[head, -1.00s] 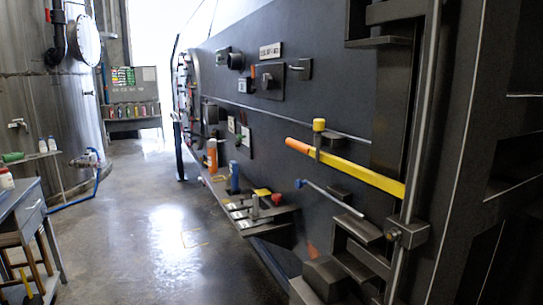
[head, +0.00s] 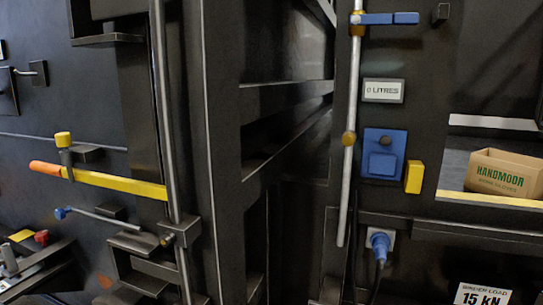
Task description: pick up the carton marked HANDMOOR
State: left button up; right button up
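The carton marked HANDMOOR (head: 500,178) is a brown box with green lettering at the right of the head view. It is seen through an opening in the dark machine, beyond a pale yellow-edged sill that hides part of its lower edge. Its top looks open. Neither of my grippers shows in the head view.
The dark machine front fills most of the view. A yellow lever with an orange end (head: 110,183) sticks out at the left. A blue latch box (head: 382,155), a yellow block (head: 414,177), a vertical rod (head: 349,130) and a blue plug (head: 380,243) are left of the opening.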

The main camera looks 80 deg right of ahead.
aim_at(492, 172)
jog(key=z, duration=4.05)
jog(key=i+l, duration=0.15)
jog(key=l, duration=0.35)
jog(key=i+l+u, duration=0.1)
jog(key=l, duration=0.4)
jog(key=i+l, duration=0.2)
jog(key=l, duration=0.3)
jog(key=i+l+u, duration=0.15)
jog(key=l, duration=0.85)
jog(key=i+l+u, duration=0.1)
jog(key=l, duration=0.4)
jog(key=i+l, duration=0.15)
jog(key=l, duration=0.35)
